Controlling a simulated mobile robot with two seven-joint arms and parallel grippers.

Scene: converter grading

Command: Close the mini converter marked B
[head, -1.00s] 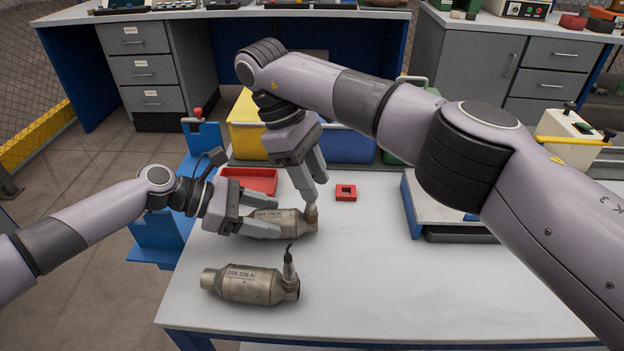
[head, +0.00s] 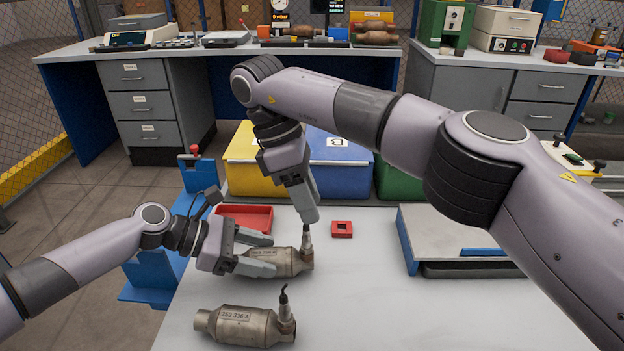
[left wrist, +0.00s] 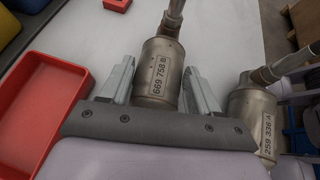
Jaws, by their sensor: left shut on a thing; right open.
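The converter marked 669 758 B (head: 285,263) lies on the white table, a metal canister with an upright sensor (head: 307,242) at its right end. My left gripper (head: 262,257) is shut on its body from the left. The left wrist view shows the label "669 758 B" on the converter (left wrist: 160,72) between the two fingers (left wrist: 157,88). My right gripper (head: 304,212) is open, fingers pointing down just above the sensor; whether it touches the sensor's top I cannot tell. A second converter marked 259 336 A (head: 240,327) lies nearer, with its own sensor.
Yellow (head: 240,172), blue (head: 340,176) and green (head: 392,182) bins stand at the far edge. A grey platform (head: 455,243) is right. The table's front middle is clear.

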